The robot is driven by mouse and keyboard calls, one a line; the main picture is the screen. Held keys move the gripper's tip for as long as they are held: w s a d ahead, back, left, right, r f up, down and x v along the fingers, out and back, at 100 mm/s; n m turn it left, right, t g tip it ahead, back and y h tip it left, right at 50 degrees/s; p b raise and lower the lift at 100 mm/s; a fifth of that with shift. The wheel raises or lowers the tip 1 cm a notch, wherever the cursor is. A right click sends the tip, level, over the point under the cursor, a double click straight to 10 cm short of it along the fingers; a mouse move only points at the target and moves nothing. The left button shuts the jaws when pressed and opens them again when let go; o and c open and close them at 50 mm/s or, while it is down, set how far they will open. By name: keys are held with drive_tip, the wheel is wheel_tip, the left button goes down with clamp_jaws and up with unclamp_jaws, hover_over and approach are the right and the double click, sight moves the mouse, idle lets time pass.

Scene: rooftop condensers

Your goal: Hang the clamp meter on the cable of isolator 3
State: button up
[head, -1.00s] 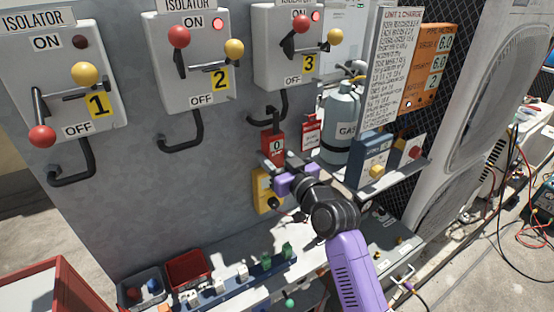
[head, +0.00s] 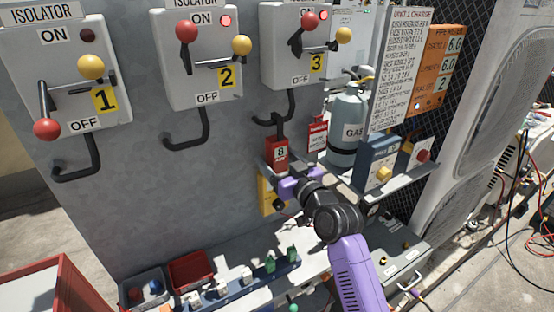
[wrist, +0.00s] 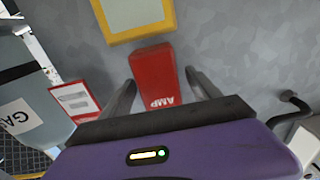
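The clamp meter (head: 277,156) is red, with a black jaw at its top. It hangs upright at the cable of isolator 3 (head: 289,106), and its small display appears to read 8. Whether the jaw fully encloses the cable is too small to tell. Isolator 3 (head: 292,68) has its red-knobbed lever up by ON and a lit red lamp. My gripper (head: 275,167) is just below the meter. In the wrist view the gripper (wrist: 162,88) has its fingers on either side of the red meter body (wrist: 154,75), marked AMP, with gaps showing, so it looks open.
A red tag (head: 317,134) and a grey gas cylinder (head: 347,125) stand close right of the meter. A yellow-framed device (head: 266,197) is on the wall below. Isolator 2's cable (head: 206,128) is left, with bare wall between.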

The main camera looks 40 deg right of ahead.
drive_tip(key=shift+s+f, duration=0.1)
drive_tip(key=shift+s+a, duration=0.1)
drive_tip(key=shift+s, duration=0.15)
drive_tip(key=b+v, duration=0.1)
drive_tip(key=v, duration=0.5)
drive_tip(key=shift+b, duration=0.35)
drive_tip(key=shift+s+a, duration=0.15)
drive_tip(key=shift+s, duration=0.4)
drive_tip(key=s+a+f+n+g+y, duration=0.1)
drive_tip(key=s+a+f, duration=0.2)
drive_tip(key=s+a, duration=0.4)
drive_tip(key=s+a+f+n+y, duration=0.1)
drive_tip(key=s+a+f, duration=0.3)
drive_tip(key=s+a, duration=0.4)
drive_tip(key=s+a+f+n+g+y, duration=0.1)
drive_tip(key=s+a+f+y, duration=0.2)
drive_tip(key=s, duration=1.4)
drive_tip(key=a+f, duration=0.1)
drive_tip(key=a, duration=0.3)
drive_tip(key=shift+s+a+g, duration=0.3)
drive_tip(key=shift+a, duration=0.1)
